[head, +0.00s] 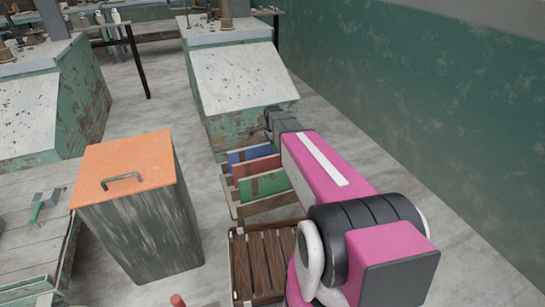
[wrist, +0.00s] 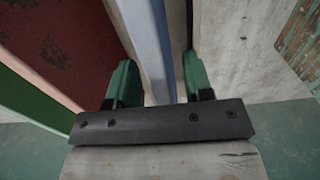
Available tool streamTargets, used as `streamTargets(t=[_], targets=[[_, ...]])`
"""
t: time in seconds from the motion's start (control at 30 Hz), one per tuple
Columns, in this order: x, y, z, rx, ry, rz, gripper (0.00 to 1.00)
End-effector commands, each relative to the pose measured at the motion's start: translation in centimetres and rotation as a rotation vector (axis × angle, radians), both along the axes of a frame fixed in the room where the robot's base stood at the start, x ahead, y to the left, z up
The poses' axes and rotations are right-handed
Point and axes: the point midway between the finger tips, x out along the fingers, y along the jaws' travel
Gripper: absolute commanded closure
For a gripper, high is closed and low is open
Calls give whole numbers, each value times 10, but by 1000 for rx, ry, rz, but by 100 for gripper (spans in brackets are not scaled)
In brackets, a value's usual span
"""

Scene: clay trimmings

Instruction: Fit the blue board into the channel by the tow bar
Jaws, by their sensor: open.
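The blue board (head: 240,156) stands in a wooden rack (head: 229,205), behind a red board (head: 255,167) and a green board (head: 263,187) in the head view. My gripper (wrist: 161,80) is open, with its green fingers on either side of the pale blue board (wrist: 150,45) in the wrist view. I cannot tell whether either finger touches it. In the head view my arm reaches past the boards and its fingertips are hard to make out. The red board (wrist: 60,45) and green board (wrist: 30,110) lie to the left in the wrist view. I cannot identify the channel or tow bar.
A green machine with a pale sloping top (head: 235,78) stands just behind the rack. A brown slatted crate (head: 237,272) is in front. A bin with an orange lid (head: 130,165) stands left. Open floor lies right, along the green wall (head: 400,100).

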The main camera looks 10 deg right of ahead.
Motion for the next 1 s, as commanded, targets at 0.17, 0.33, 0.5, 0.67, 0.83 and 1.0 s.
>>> streamTargets(t=[0.17, 0.33, 0.5, 0.67, 0.83, 1.0], targets=[[0, 0, -12, 0, -1, 0, 53], [0, 0, -11, 0, -1, 0, 60], [0, 0, -11, 0, -1, 0, 100], [0, 0, -11, 0, -1, 0, 100], [0, 0, -11, 0, -1, 0, 100], [0, 0, -11, 0, -1, 0, 100]])
